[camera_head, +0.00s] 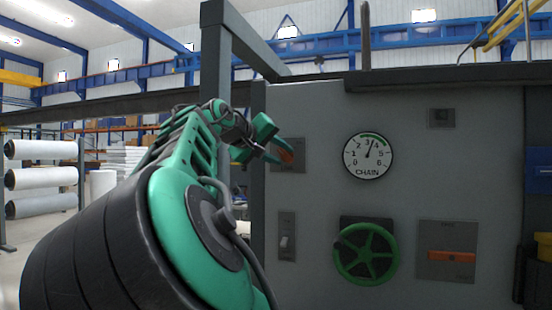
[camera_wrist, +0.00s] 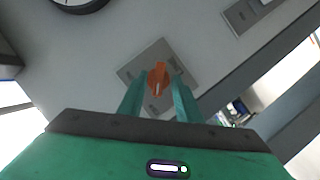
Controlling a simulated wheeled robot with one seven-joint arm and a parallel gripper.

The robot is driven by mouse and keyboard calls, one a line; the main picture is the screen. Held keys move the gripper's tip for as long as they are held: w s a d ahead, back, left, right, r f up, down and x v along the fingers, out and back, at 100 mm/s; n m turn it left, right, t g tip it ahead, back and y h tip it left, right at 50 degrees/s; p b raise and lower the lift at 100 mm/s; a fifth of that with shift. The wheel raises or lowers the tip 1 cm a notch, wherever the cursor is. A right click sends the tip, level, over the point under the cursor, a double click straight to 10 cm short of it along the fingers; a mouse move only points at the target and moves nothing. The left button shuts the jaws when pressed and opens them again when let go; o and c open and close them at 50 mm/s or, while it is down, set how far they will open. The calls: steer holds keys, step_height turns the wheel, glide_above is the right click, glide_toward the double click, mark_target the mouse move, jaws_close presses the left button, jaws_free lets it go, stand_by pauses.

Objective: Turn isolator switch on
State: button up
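An orange rotary knob (camera_head: 288,154) sits on a grey square plate on the panel's left side, partly hidden behind my gripper (camera_head: 271,143). In the wrist view the orange knob (camera_wrist: 157,77) shows between the two green fingers of my gripper (camera_wrist: 157,88), with a gap on each side. My gripper is open and empty. A second orange handle (camera_head: 451,255) lies horizontal on a larger grey plate at the lower right of the panel. Its label is too small to read, so I cannot tell from lettering which one is the isolator switch.
The grey panel (camera_head: 420,190) also carries a round CHAIN gauge (camera_head: 368,156), a green handwheel (camera_head: 366,252) and a small toggle switch (camera_head: 287,241). A dark post (camera_head: 216,75) stands left of the panel, close to my arm. White rolls (camera_head: 40,179) lie on a rack at far left.

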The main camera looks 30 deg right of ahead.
steer(key=shift+d, duration=0.15)
jaws_close()
steer(key=shift+f, duration=0.1)
